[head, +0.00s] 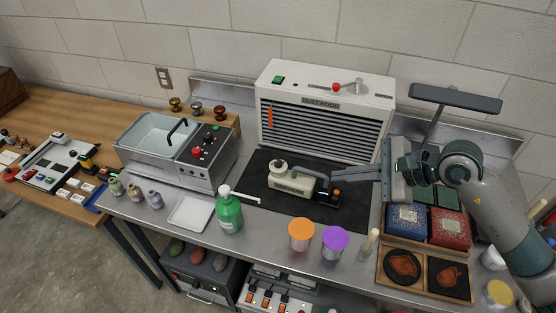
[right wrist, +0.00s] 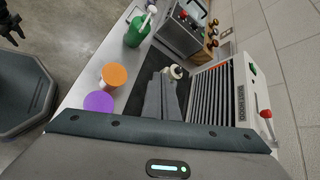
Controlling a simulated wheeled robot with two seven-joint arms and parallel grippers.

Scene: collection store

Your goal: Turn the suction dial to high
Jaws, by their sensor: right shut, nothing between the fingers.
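A cream dust hood (head: 325,105) stands at the back of the steel bench, with a red-tipped lever (head: 337,87) on its top; the lever shows in the right wrist view (right wrist: 266,113). A cream vacuum unit (head: 290,182) lies on the black mat in front of the hood. A small dark box with an orange knob (head: 336,192) is at its right end. I cannot read which control is the suction dial. My right gripper (head: 335,174) is shut and empty, pointing left above the box end; I cannot tell if it touches. A dark gripper, likely my left (right wrist: 15,30), shows small at the right wrist view's edge.
A steel bath with a red knob (head: 197,152) stands left. A green pump bottle (head: 229,212), orange-lidded jar (head: 301,233) and purple-lidded jar (head: 335,242) line the front. Blue and red boxes (head: 449,228) sit below my right arm. The black mat (head: 350,216) has some bare room.

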